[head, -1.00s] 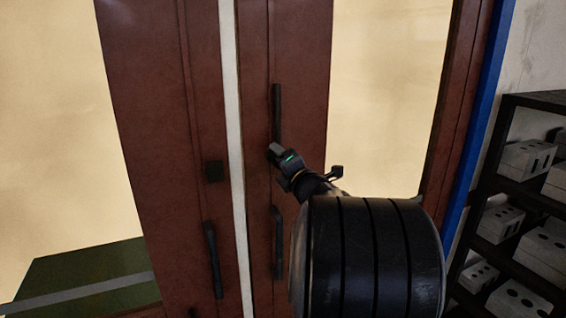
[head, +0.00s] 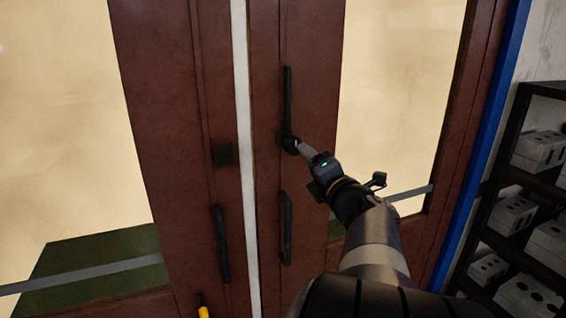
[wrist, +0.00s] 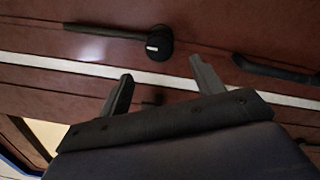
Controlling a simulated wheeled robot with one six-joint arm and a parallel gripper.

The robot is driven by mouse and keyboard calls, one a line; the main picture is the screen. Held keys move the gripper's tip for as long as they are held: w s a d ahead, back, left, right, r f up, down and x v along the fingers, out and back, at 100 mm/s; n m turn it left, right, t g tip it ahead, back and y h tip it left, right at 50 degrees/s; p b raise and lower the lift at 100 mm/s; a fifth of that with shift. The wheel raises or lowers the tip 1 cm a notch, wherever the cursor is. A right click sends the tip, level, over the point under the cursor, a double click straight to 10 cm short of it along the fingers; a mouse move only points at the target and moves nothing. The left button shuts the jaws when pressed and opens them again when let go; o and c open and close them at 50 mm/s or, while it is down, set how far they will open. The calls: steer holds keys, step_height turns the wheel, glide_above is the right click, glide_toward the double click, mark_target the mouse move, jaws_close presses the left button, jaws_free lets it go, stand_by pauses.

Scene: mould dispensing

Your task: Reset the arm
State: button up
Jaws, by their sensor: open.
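My gripper (head: 302,147) is in front of the right door leaf in the head view, close to the round base of a dark upright lever handle (head: 287,95). In the wrist view my gripper (wrist: 160,67) has its two fingers spread wide with nothing between them. The lever handle (wrist: 110,31) with its round base and white mark lies beyond the fingertips there, apart from them as far as I can tell. My arm reaches up from the lower right in the head view.
The brown double doors (head: 175,120) look closed, with a pale strip (head: 243,130) between them. Lower pull handles (head: 286,228) (head: 220,243) stand out from both leaves. A dark shelf rack (head: 498,175) with grey blocks stands at the right. Something yellow (head: 204,312) shows at the bottom edge.

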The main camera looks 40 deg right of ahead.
mark_target(295, 148)
steer(key=shift+w, duration=0.15)
steer(key=p+x, duration=0.1)
steer(key=x, duration=0.9)
steer(key=shift+w, duration=0.3)
